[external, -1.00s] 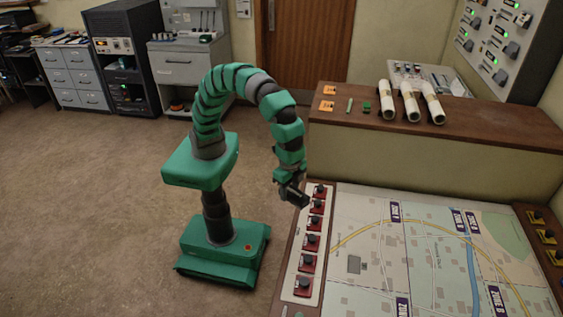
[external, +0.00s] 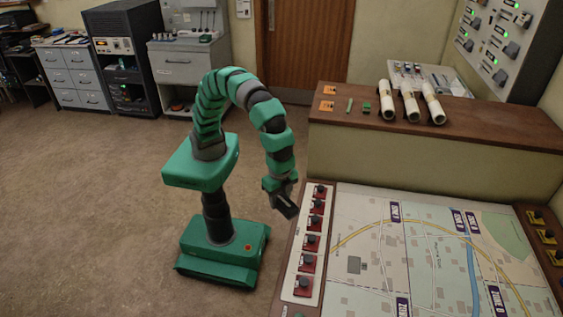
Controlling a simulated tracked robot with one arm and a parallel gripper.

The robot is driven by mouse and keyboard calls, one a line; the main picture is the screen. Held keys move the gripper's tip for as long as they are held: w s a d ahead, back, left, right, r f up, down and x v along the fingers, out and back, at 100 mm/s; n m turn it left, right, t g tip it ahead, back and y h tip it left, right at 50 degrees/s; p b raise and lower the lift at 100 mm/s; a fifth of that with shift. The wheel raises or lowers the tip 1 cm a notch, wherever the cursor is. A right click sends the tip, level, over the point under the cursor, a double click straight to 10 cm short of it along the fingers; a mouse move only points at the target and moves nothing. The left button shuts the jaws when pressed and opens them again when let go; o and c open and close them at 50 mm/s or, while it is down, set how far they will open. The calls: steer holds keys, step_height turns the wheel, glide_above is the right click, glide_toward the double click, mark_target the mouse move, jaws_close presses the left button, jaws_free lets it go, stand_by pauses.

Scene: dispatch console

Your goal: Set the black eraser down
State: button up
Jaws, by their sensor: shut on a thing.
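My gripper (external: 285,205) hangs at the end of my curved green arm, just left of the map console's left edge. It is shut on a dark block, the black eraser (external: 288,208), which tilts downward to the right. The eraser is small and dark here, and its outline partly merges with the gripper fingers. It appears close beside the strip of red-based knobs; I cannot tell its exact height or whether it touches the console.
The map table (external: 430,255) has a knob strip (external: 310,243) along its left side. A raised wooden shelf (external: 460,125) behind holds rolled papers (external: 410,102), a green block (external: 366,107) and orange cards (external: 327,105). The map's middle is mostly clear. Open floor lies left.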

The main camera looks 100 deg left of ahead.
steer(key=w+a+r+n+p, duration=0.25)
steer(key=w+a+r, duration=0.25)
steer(key=w+a, duration=0.4)
steer(key=w+a+r+n+p, duration=0.25)
steer(key=w+a+r, duration=0.35)
steer(key=a, duration=0.5)
steer(key=w+a+r+n+p, duration=0.1)
steer(key=w+a+r, duration=0.1)
steer(key=a, duration=0.5)
steer(key=w+a+r+n+p, duration=0.1)
steer(key=a+r+n, duration=0.1)
steer(key=a, duration=0.6)
steer(key=s+a, duration=0.2)
steer(key=a, duration=0.1)
steer(key=s+a+r, duration=0.1)
steer(key=a, duration=0.2)
steer(key=s+a+p, duration=0.1)
steer(key=s+a, duration=0.1)
steer(key=a, duration=0.1)
steer(key=shift+s+a+r, duration=0.2)
steer(key=shift+s+a, duration=0.15)
steer(key=shift+a, duration=0.05)
steer(key=s+a+r+p, duration=0.1)
steer(key=s+a+r, duration=0.1)
steer(key=s+a, duration=0.75)
steer(key=p, duration=0.4)
glide_above(346, 97)
steer(key=shift+f, duration=0.9)
steer(key=shift+f+p, duration=0.3)
steer(key=shift+f, duration=1.45)
